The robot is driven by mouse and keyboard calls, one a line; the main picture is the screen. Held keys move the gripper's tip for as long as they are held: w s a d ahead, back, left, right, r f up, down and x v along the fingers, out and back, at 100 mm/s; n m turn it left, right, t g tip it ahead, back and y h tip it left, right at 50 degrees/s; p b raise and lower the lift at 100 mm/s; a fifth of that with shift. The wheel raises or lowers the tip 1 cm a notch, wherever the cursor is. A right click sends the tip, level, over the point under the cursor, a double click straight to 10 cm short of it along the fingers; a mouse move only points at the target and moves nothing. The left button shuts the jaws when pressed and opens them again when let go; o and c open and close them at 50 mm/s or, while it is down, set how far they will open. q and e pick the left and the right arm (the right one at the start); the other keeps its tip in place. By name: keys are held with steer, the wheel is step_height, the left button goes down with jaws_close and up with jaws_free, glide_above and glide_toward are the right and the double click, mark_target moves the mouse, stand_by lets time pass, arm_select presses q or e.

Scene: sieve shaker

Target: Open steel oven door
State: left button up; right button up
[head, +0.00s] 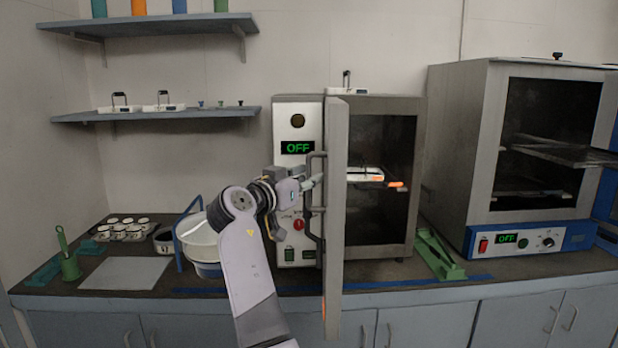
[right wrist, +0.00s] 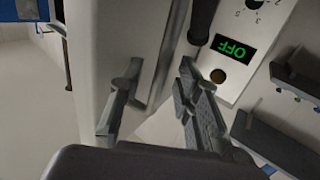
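The steel oven (head: 379,115) stands mid-counter with its door (head: 335,190) swung wide open toward me, seen nearly edge-on. A dark bar handle (head: 312,225) is on the door's outer, left face. My right gripper (head: 312,182) is at the handle's upper part, left of the door. In the right wrist view the fingers (right wrist: 160,88) are apart with nothing between them; the door (right wrist: 88,60) is on the left and a dark bar, probably the handle (right wrist: 204,20), is beyond the right finger. My left gripper is out of view.
A control panel (head: 297,122) reading OFF is left of the door. A second oven (head: 465,150) stands right, behind a green bracket (head: 440,255). A white bucket (head: 197,240) and grey mat (head: 125,273) are left. Shelves (head: 155,115) hang above.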

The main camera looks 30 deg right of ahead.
steer(key=v, duration=0.6)
steer(key=shift+a, duration=0.2)
steer(key=shift+s, duration=0.1)
